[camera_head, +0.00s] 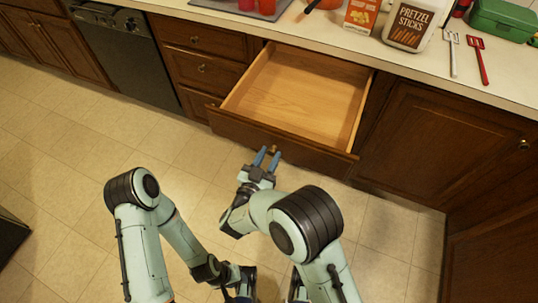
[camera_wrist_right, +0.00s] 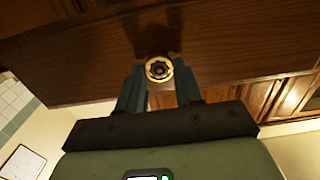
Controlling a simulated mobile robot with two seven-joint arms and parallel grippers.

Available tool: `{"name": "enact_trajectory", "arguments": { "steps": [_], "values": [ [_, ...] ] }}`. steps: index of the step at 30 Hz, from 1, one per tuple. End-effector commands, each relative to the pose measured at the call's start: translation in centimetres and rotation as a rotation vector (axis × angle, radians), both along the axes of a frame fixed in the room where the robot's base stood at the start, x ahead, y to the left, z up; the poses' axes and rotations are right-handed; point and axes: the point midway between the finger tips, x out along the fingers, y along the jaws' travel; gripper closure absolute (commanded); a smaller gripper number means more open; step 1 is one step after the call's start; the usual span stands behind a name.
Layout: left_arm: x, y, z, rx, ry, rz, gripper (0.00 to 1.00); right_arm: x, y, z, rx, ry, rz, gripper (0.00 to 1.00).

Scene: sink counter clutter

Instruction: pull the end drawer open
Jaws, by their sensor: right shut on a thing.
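The end drawer (camera_head: 300,100) is pulled well out from the cabinet in the head view, and its light wooden inside is bare. Its dark front (camera_head: 322,157) also spans the right wrist view (camera_wrist_right: 230,50). My right gripper (camera_head: 267,156) is at the middle of the drawer front. Its blue fingers are shut on the round brass knob (camera_wrist_right: 159,69), one on each side of it in the wrist view. My left gripper (camera_head: 242,284) is low at the bottom edge of the head view, away from the drawer; its fingers are not clear.
The counter above holds a pretzel sticks tub (camera_head: 410,25), an orange box (camera_head: 361,15), a white utensil (camera_head: 452,50), a red utensil (camera_head: 480,60) and a green case (camera_head: 503,20). A dishwasher (camera_head: 125,50) stands left of the drawers. The tiled floor in front is clear.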

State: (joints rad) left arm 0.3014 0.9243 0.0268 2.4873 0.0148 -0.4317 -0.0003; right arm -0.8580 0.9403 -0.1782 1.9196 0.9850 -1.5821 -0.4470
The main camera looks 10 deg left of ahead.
Motion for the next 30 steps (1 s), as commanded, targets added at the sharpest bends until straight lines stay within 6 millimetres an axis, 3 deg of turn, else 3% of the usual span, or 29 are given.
{"name": "enact_trajectory", "arguments": {
  "steps": [15, 16, 18, 26, 30],
  "values": [
    [-0.01, -0.01, 0.00, 0.000, 0.000, 0.000, 0.57, -0.13, -0.01, -0.17, -0.001, 0.004, 0.000, 1.00],
    [-0.01, -0.01, 0.00, 0.000, 0.000, 0.000, 0.57, -0.12, -0.01, -0.17, -0.001, 0.004, 0.000, 0.56],
    [-0.01, -0.01, 0.00, 0.000, 0.000, 0.000, 0.57, -0.12, -0.01, -0.15, -0.001, 0.003, 0.000, 0.41],
    [-0.01, -0.01, 0.02, 0.000, 0.000, 0.000, 0.57, -0.14, 0.03, -0.04, 0.000, 0.001, 0.000, 0.41],
    [-0.02, -0.01, 0.07, 0.000, 0.001, 0.000, 0.57, -1.05, 0.42, -0.05, 0.001, 0.002, 0.003, 0.41]
  ]
}}
